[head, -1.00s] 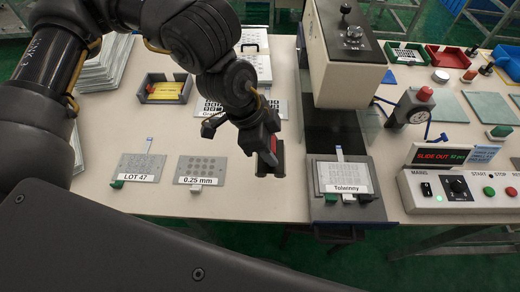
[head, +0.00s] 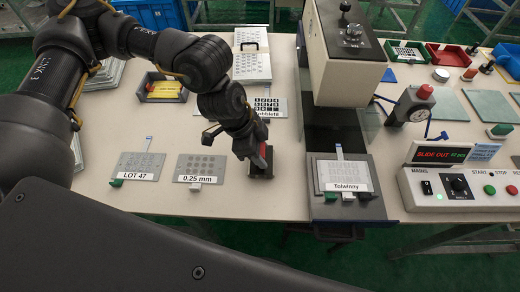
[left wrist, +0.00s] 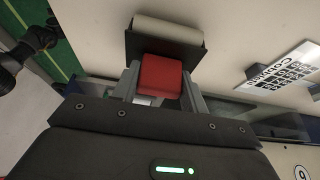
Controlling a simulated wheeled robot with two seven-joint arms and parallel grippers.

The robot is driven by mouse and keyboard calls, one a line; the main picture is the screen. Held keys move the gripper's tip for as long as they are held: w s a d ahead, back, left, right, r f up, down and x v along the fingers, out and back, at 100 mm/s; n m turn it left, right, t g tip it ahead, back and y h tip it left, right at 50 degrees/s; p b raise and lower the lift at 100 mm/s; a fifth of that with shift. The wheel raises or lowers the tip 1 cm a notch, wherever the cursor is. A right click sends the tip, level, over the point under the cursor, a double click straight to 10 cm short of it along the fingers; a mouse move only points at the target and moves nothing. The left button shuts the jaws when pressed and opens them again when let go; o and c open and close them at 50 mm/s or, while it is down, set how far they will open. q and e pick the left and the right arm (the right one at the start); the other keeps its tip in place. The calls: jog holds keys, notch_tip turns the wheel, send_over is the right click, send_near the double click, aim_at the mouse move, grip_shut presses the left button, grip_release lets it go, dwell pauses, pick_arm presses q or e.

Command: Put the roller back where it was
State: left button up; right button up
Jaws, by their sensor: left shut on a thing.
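My left gripper (head: 257,156) is shut on the roller and points down at the table, between the 0.25 mm plate and the machine. In the left wrist view the roller's red handle (left wrist: 160,76) sits between my fingers, with a dark holder and a pale cylinder (left wrist: 167,30) beyond it. In the head view the roller (head: 262,171) shows as a red and dark piece low over the tabletop. I cannot tell whether it touches the table. My right gripper is in neither view.
The LOT 47 plate (head: 138,167) and 0.25 mm plate (head: 201,166) lie to the left. A keypad film plate (head: 274,104) is behind the gripper. The machine (head: 345,60) with the Tolwinny plate (head: 343,175) stands to the right. Bare table (head: 285,200) lies around the roller.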

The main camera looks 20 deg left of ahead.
pick_arm(q)
jog(key=shift+f, duration=0.3)
jog(key=shift+s+f, duration=0.15)
jog(key=shift+f, duration=0.2)
jog(key=c, duration=0.4)
jog(key=o, duration=1.4)
jog(key=shift+a+f, duration=0.1)
jog(key=shift+f, duration=0.05)
jog(key=shift+r, duration=0.4)
jog(key=v, duration=1.2)
jog(key=shift+r, duration=0.45)
jog(key=shift+r+p, duration=0.1)
jog(key=shift+p, duration=0.2)
